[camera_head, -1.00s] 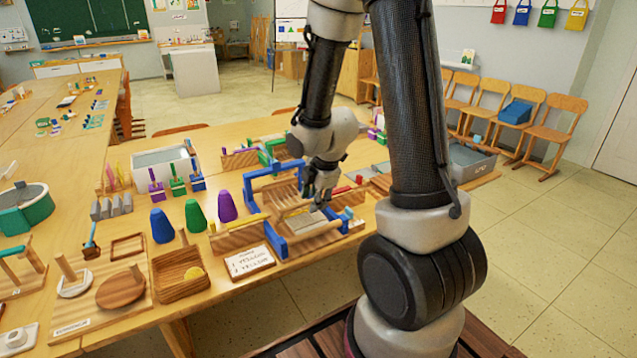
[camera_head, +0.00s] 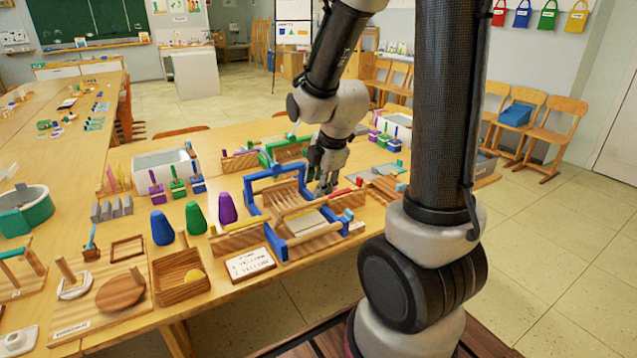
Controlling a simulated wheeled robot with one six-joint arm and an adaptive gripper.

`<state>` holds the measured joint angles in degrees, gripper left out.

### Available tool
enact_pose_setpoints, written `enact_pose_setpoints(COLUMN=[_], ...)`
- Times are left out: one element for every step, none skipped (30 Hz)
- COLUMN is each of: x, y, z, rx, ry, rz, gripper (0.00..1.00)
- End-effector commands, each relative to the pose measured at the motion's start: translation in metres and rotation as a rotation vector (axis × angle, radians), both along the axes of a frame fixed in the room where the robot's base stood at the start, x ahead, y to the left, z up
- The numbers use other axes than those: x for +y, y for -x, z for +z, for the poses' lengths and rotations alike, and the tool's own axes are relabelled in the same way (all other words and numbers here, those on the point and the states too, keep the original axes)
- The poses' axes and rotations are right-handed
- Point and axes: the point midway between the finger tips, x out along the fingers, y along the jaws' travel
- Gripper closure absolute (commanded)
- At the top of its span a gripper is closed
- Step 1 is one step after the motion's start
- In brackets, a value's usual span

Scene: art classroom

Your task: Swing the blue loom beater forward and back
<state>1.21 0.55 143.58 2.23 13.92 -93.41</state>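The loom (camera_head: 318,236) stands near the front edge of the table, with a wooden frame, blue side parts and pale threads. Its upright blue beater (camera_head: 276,171) is an arch at the back left of the loom. My gripper (camera_head: 325,190) points down just right of the beater, over or behind the back right part of the loom. I see no clear contact with the beater. The fingers are small and dark, so their opening is not clear.
Purple, green and blue cones (camera_head: 162,228) and a lettered card (camera_head: 250,263) stand left of the loom. A green-framed loom (camera_head: 285,148) is behind it. Chairs (camera_head: 553,130) line the right wall.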

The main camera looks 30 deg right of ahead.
Motion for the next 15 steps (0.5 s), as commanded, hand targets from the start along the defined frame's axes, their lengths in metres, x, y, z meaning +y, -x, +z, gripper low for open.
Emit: enact_pose_setpoints(x=[0.002, 0.003, 0.005, 0.007, 0.009, 0.013, 0.015, 0.016, 0.018, 0.018, 0.017, 0.016, 0.016, 0.016, 0.016], y=[0.001, -0.003, -0.014, -0.025, -0.035, -0.049, -0.059, -0.067, -0.075, -0.079, -0.08, -0.08, -0.077, -0.075, -0.069], z=[-0.007, -0.011, -0.016, -0.019, -0.022, -0.026, -0.028, -0.029, -0.028, -0.026, -0.022, -0.016, -0.015, -0.015, -0.018], rx=[0.019, 0.028, 0.036, 0.05, 0.073, 0.113, 0.147, 0.184, 0.231, 0.26, 0.282, 0.306, 0.323, 0.338, 0.358], ry=[0.0, -0.001, 0.0, 0.001, 0.001, 0.001, 0.001, 0.0, 0.0, 0.001, 0.002, 0.002, 0.002, 0.002, 0.002], rz=[0.004, 0.009, 0.016, 0.022, 0.028, 0.033, 0.036, 0.036, 0.031, 0.027, 0.021, 0.014, 0.009, 0.006, 0.003], gripper=[0.65, 0.65, 0.65, 0.65, 0.65, 0.65, 0.65, 0.65, 0.65, 0.65, 0.65, 0.65, 0.65, 0.65, 0.65])
